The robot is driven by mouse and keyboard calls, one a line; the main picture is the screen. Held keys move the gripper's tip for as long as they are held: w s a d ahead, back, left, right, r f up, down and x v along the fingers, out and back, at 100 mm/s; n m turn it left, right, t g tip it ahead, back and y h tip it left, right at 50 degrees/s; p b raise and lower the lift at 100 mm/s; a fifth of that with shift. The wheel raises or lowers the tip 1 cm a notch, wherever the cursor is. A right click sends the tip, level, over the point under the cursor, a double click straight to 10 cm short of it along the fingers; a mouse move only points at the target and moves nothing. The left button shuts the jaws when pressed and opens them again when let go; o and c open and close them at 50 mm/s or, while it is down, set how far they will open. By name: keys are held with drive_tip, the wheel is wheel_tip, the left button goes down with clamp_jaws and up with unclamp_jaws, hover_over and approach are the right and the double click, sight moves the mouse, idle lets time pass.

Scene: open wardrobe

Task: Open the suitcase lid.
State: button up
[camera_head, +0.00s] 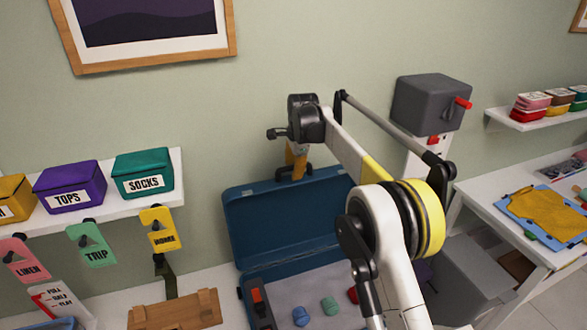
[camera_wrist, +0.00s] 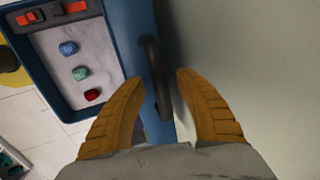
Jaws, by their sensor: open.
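The blue suitcase stands wide open in the head view. Its lid (camera_head: 270,215) is raised, leaning back near the wall, and its lower shell (camera_head: 245,292) lies flat in front. My gripper (camera_head: 299,172) is at the lid's top edge, fingers pointing down. In the wrist view my gripper (camera_wrist: 159,76) is open, with a yellow finger on each side of the dark handle (camera_wrist: 153,60) on the lid's blue edge (camera_wrist: 122,28). I cannot tell whether either finger touches the handle. My arm hides the right part of the suitcase in the head view.
Inside the shell are a blue lump (camera_head: 301,316), a green one (camera_head: 329,306) and a red one. A wooden board (camera_head: 175,311) lies left. A shelf with boxes (camera_head: 142,174) is at left. A grey box (camera_head: 430,102) with a red handle is behind my arm.

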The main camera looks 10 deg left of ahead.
drive_tip(key=v, duration=1.2)
drive_tip(key=shift+a, duration=0.1)
drive_tip(key=s+d+n+t+b, duration=0.1)
drive_tip(key=s+d+n+b, duration=0.3)
drive_tip(key=s+d, duration=0.6)
drive_tip(key=s+d+n+t+b, duration=0.15)
drive_tip(key=s+d+b, duration=0.5)
drive_tip(key=d, duration=0.85)
drive_tip(key=s+d+f+n+b, duration=0.2)
drive_tip(key=s+d+f, duration=0.2)
drive_tip(key=s+f, duration=0.3)
drive_tip(key=s+d+f+n+t+h+b, duration=0.1)
drive_tip(key=s+d+f+b, duration=0.2)
drive_tip(key=s+f, duration=0.4)
drive_tip(key=s+d+f+n+t+h+b, duration=0.1)
drive_tip(key=s+d+f+n+b, duration=0.1)
drive_tip(key=s+d+f, duration=0.3)
drive_tip(key=s+f+b, duration=0.1)
drive_tip(key=s+f, duration=0.1)
drive_tip(key=s, duration=0.2)
drive_tip(key=shift+d+f+n, duration=0.25)
drive_tip(key=shift+d+n, duration=0.05)
drive_tip(key=shift+n, duration=0.05)
